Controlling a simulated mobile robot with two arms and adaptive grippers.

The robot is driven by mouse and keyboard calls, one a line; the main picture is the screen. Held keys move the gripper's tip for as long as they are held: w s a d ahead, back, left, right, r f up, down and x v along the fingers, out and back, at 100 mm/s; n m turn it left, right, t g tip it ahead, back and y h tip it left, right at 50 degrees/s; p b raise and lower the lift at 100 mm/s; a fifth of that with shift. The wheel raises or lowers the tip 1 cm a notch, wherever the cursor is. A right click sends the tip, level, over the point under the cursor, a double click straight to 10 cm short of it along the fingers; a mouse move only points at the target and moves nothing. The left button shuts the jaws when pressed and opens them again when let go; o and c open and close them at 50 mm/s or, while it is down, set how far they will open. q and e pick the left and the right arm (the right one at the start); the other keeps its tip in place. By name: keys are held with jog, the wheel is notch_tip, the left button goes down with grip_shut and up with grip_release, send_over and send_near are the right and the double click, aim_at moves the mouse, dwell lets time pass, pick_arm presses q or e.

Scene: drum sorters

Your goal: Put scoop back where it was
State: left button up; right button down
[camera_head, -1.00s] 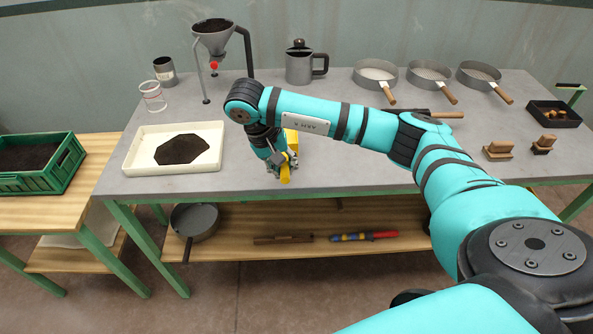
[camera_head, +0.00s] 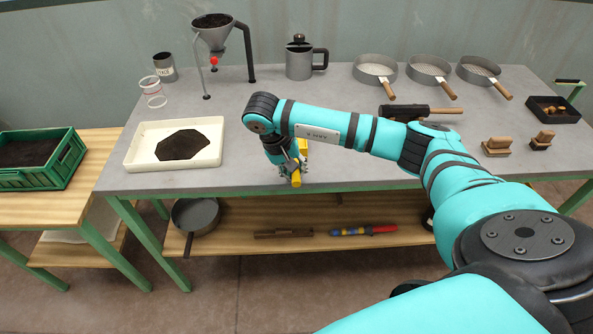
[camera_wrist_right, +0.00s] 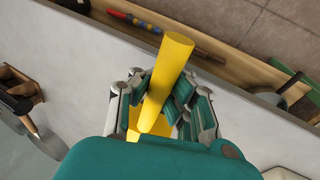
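The yellow scoop (camera_head: 297,181) is at my right gripper (camera_head: 293,172), near the front edge of the grey table. In the right wrist view, the scoop's round yellow handle (camera_wrist_right: 167,80) runs between the two fingers of my right gripper (camera_wrist_right: 160,95), which close in on it from both sides. Part of the yellow scoop body (camera_wrist_right: 150,128) shows below, mostly hidden by the gripper. In the head view the arm hides much of the scoop. My left gripper is not in view.
A white tray of dark sand (camera_head: 214,161) lies left of the gripper. Behind stand a funnel stand (camera_head: 213,38), a grey jug (camera_head: 299,64) and several sieves (camera_head: 375,70). A mallet (camera_head: 405,113) lies behind my arm. The grey tabletop (camera_head: 240,165) between tray and gripper is clear.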

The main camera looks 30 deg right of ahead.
jog(key=shift+f, duration=0.35)
jog(key=c, duration=1.5)
grip_release()
jog(key=shift+r, duration=0.35)
jog(key=p+v, duration=0.1)
jog(key=v, duration=1.1)
jog(key=shift+r, duration=0.25)
jog(key=shift+a, duration=0.1)
